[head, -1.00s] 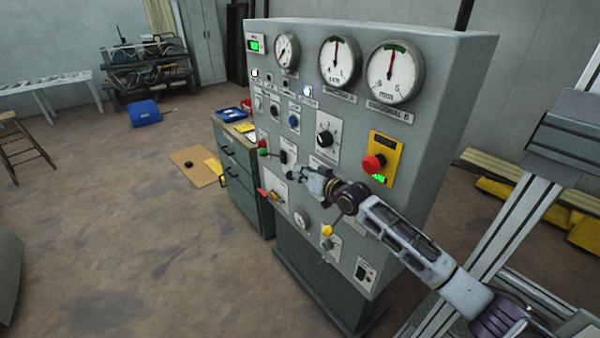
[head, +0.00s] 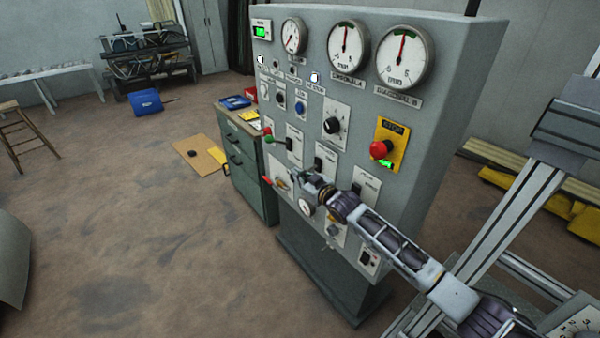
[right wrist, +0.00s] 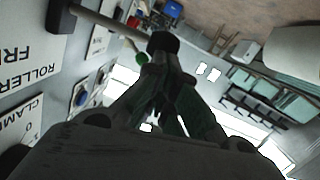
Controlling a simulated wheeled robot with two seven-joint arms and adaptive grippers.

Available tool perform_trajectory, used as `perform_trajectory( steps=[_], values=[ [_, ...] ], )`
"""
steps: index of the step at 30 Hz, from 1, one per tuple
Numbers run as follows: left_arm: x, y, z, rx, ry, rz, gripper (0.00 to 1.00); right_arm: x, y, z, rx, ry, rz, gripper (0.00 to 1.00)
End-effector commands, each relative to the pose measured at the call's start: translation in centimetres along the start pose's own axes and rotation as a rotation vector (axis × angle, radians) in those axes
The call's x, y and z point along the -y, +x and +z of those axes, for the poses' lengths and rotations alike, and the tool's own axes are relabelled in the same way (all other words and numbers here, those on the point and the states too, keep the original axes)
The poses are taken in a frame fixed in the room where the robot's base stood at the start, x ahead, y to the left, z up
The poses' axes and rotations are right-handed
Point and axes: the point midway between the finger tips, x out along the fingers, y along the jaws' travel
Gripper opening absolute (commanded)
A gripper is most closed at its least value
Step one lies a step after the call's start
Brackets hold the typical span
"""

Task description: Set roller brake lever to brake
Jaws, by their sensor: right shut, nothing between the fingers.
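In the right wrist view a grey lever rod (right wrist: 98,20) runs from a black block on the panel to a dark knob (right wrist: 163,41). A plate (right wrist: 38,65) starting "ROLLER FR" lies beside it; the rest of its text is cut off. My right gripper (right wrist: 160,72) is shut and empty, its tips close to the dark knob; I cannot tell whether they touch. In the head view my right gripper (head: 299,177) is in front of the lower middle of the grey panel (head: 445,90), and the lever is hard to make out there. My left gripper is not in view.
A red stop button (head: 381,149) sits on a yellow plate. A green-knobbed lever (head: 268,140) and a red-handled lever (head: 267,181) stick out at the panel's left. A green cabinet (head: 245,165) stands beside it. Open floor (head: 130,220) lies to the left.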

Motion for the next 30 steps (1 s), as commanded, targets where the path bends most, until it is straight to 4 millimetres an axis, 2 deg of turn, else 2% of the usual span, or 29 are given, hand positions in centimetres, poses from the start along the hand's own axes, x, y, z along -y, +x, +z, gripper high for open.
perform_trajectory(
  steps=[6,21,30],
  values=[
    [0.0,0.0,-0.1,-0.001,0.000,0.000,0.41,0.3,0.1,0.8,0.001,0.002,0.000,0.00],
    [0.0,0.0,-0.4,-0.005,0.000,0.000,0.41,0.3,0.2,0.9,0.000,0.003,-0.001,0.00],
    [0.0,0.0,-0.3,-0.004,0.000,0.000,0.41,0.1,0.0,-0.2,-0.002,0.003,0.000,0.00]
  ],
)
